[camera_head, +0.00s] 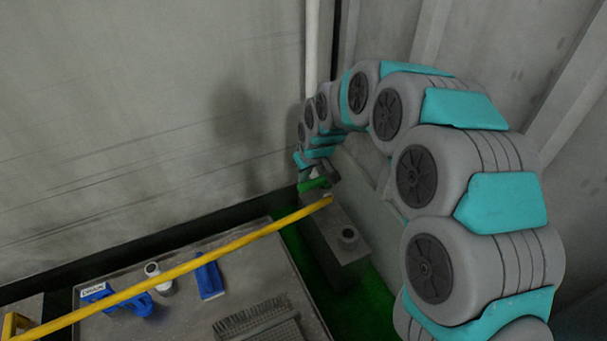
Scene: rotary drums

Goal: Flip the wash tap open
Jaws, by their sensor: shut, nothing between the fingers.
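My grey and teal arm curves from the lower right up and over to the left, and its end hangs down near the wall. My gripper (322,179) is small and dark at that end, shut, with nothing seen held in it. A small green piece (313,184) shows right at the gripper, above a grey box (335,245). I cannot tell whether this green piece is the wash tap's lever, or whether the gripper touches it. The box has a short round stub (347,236) on top.
A long yellow bar (180,270) runs from lower left to just below my gripper. It crosses over a grey tray (235,250) with a labelled blue part (97,292), a blue block (210,280), a pale round fitting (155,276) and a brush-like block (250,318). Walls close in behind.

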